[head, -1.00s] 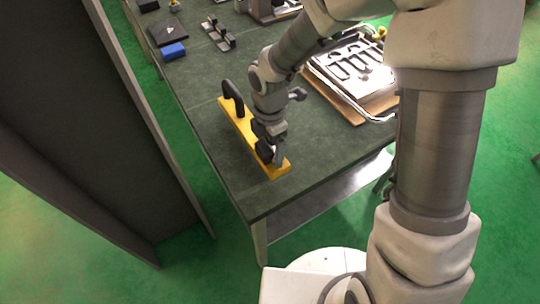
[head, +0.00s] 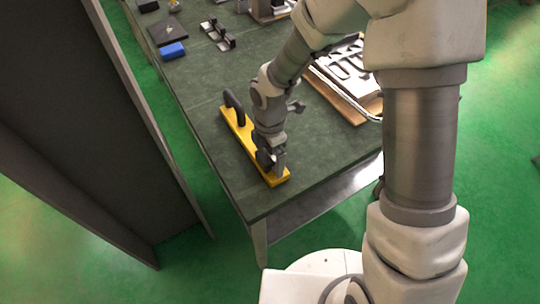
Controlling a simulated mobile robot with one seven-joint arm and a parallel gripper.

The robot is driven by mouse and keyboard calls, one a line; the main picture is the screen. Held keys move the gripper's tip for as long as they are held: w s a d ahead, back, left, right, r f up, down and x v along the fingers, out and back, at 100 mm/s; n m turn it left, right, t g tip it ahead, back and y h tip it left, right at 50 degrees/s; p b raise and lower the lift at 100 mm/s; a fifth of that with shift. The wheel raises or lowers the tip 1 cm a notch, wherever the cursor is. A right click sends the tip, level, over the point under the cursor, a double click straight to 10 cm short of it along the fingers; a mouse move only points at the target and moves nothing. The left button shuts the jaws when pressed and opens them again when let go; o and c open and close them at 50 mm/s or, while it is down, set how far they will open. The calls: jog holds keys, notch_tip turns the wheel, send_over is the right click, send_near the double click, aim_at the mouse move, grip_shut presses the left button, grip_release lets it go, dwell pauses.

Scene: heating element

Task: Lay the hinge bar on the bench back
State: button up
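The hinge bar appears to be the long yellow bar (head: 246,138) with black handles, at the left side of the dark green bench top (head: 205,113). One black arched handle stands at its far end; another dark handle at the near end is partly hidden by my gripper. My gripper (head: 271,165) points down at the near end and seems shut on that handle, though its fingertips are mostly hidden. The bar looks level, flat on the bench or just above it; I cannot tell which.
A board with a metal-framed panel (head: 345,75) lies to the right, partly behind my arm. A blue block (head: 172,50), a dark flat piece (head: 166,30) and a metal bracket (head: 217,35) lie farther back. A tall dark panel (head: 75,130) stands left of the bench.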

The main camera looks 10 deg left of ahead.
jog(key=shift+r, duration=0.1)
notch_tip(320, 180, up, 12)
jog(key=shift+r+p, duration=0.15)
jog(key=shift+p, duration=1.1)
jog(key=s+d+r+m+t, duration=0.3)
jog(key=s+d+r+m, duration=0.1)
jog(key=d+r+m, duration=0.85)
jog(key=s+d+r+m+t, duration=0.2)
jog(key=s+d+r+m, duration=0.3)
jog(key=m, duration=0.8)
jog(key=shift+s+d+t, duration=0.3)
jog(key=shift+s+d, duration=0.3)
jog(key=shift+s, duration=1.3)
